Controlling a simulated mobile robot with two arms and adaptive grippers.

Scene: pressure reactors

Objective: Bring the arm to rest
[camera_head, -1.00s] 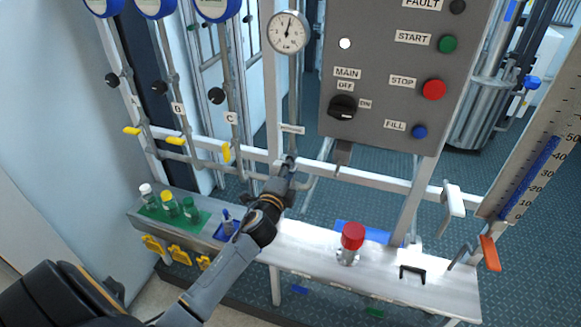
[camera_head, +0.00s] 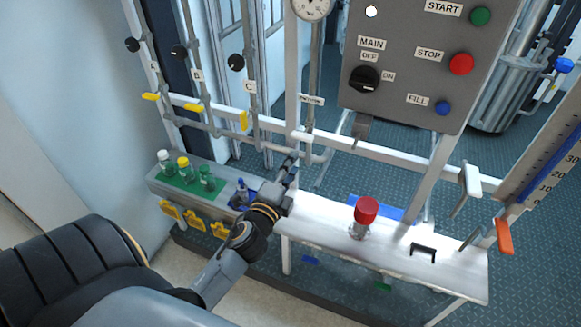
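My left arm comes in from the lower left. Its gripper (camera_head: 290,165) is above the back edge of the white bench (camera_head: 320,225), by the lower white rail and just left of the pipe under the gauge. The fingers are small and seen from behind, so I cannot tell whether they are open or shut. No held object shows. My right gripper is not in view.
The control panel (camera_head: 420,75) and gauge (camera_head: 313,5) are above. A red-capped fitting (camera_head: 364,215) and a black handle (camera_head: 423,251) are on the bench. Several bottles stand on a green mat (camera_head: 188,182) at left. Yellow valve levers (camera_head: 194,107) line the pipes.

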